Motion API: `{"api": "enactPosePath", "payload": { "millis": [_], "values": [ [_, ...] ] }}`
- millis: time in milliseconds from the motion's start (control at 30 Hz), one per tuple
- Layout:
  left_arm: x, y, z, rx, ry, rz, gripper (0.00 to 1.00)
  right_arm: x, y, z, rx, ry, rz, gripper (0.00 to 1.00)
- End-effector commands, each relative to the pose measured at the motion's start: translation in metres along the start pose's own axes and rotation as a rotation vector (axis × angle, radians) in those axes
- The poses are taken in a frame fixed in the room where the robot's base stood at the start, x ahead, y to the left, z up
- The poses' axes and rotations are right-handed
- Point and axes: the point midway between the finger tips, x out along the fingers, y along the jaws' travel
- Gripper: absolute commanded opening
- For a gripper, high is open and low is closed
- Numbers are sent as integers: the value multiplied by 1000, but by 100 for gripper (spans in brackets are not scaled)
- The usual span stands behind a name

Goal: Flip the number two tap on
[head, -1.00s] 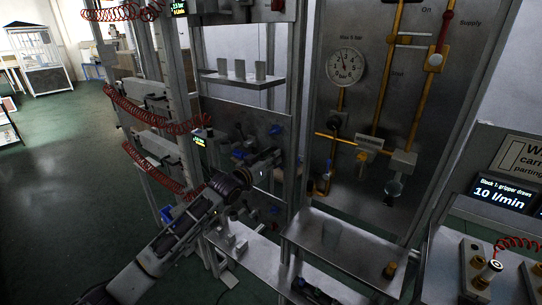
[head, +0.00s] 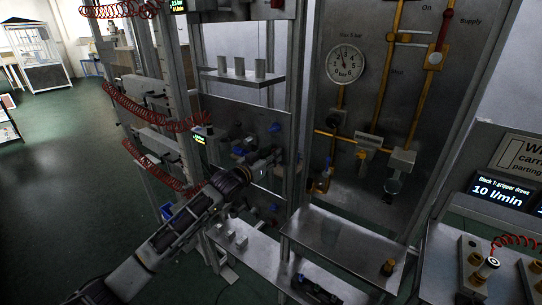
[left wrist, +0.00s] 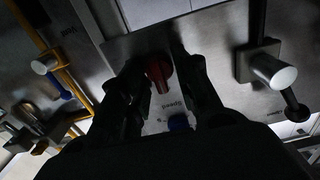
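The valve panel (head: 232,112) has several small taps with blue handles, one at its upper right (head: 275,128). My left gripper (head: 268,164) is in front of this panel, close to its right post. In the left wrist view the two dark fingers (left wrist: 168,88) stand apart. A red tap handle (left wrist: 158,72) shows between them; I cannot tell whether either finger touches it. A blue knob (left wrist: 179,122) shows lower, near a small label. I cannot read a tap number, so I cannot tell which tap is number two. My right gripper is out of view.
A gauge board with yellow pipes and a round gauge (head: 346,63) stands to the right. A metal shelf (head: 345,243) juts out below it. Red coiled hoses (head: 150,118) hang at the left. Open green floor (head: 60,190) lies further left.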

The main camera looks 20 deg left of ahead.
Motion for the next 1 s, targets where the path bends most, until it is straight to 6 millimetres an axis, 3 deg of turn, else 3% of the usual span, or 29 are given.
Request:
{"api": "enactPosePath", "payload": {
  "millis": [367, 1000],
  "values": [
    [-6, 0, 2, -1, -2, 1, 32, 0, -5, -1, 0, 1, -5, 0],
    [-55, 0, 2, -1, -2, 0, 32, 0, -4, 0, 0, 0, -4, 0]
  ]
}}
